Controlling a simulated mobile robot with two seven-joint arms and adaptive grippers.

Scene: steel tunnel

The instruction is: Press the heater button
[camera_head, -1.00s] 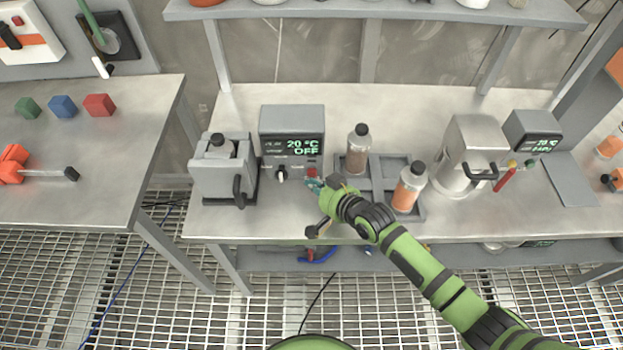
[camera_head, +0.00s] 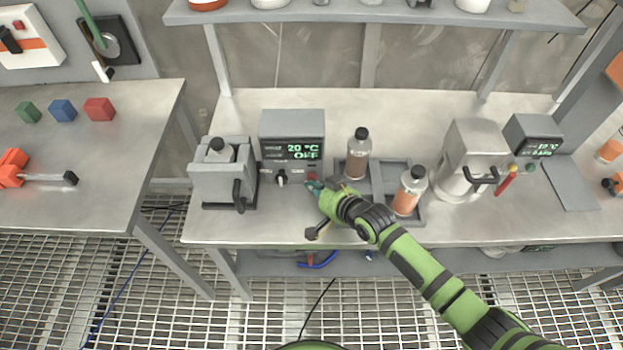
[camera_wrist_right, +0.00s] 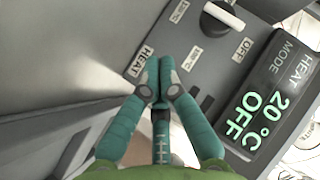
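The heater (camera_head: 292,127) is a grey box with a green display reading 20 °C and OFF. Its red button (camera_head: 312,176) sits low on the right of the front panel. My right gripper (camera_head: 315,187) is at the panel, with its fingertips right by the button; I cannot tell whether they touch. In the right wrist view the teal fingers (camera_wrist_right: 158,84) are together with nothing seen between them, by the HEAT label (camera_wrist_right: 140,61). They hide the button there. The display (camera_wrist_right: 256,112) also reads OFF there. My left gripper is not in view.
A dark knob (camera_head: 281,178) is left of the button. A grey vessel holder (camera_head: 221,183) with a bottle stands left of the heater. A grey tray (camera_head: 375,185) with a brown bottle (camera_head: 358,155) and an orange bottle (camera_head: 408,191) stands close on the right.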

